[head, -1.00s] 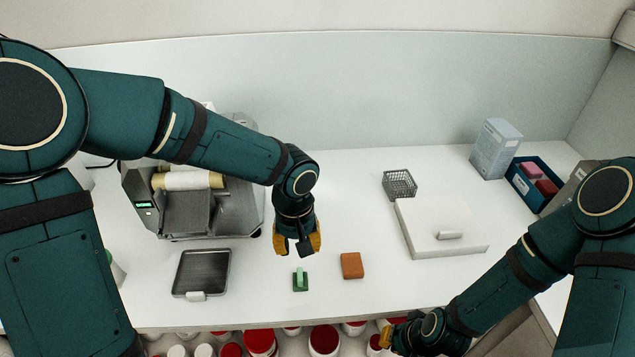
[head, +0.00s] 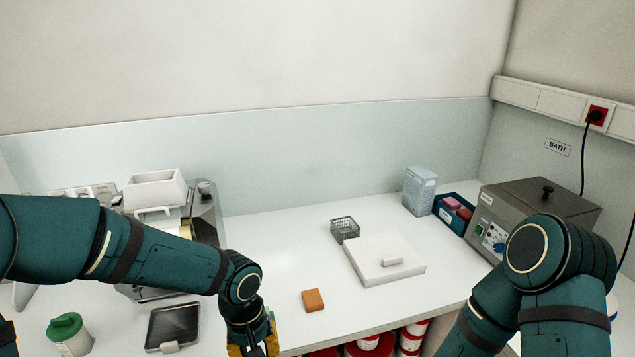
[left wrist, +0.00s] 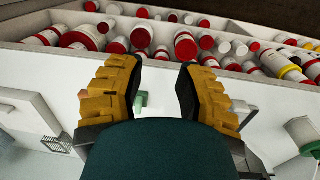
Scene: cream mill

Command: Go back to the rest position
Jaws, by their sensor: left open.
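My left gripper (head: 252,345) is at the lower edge of the head view, pointing down near the front of the white table. Its yellow fingers are spread apart with nothing between them in the left wrist view (left wrist: 160,78). A small green block (left wrist: 141,102) lies on the table and shows between the fingers there, apart from them. In the head view it is mostly hidden by the gripper. My right forearm (head: 475,330) is at the lower right of the head view, and its gripper is out of the picture.
An orange-brown block (head: 313,299) lies right of my left gripper. A dark tray (head: 174,326) and green-capped jar (head: 68,335) are left. Red-lidded containers (left wrist: 186,47) fill the space below the table's front edge.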

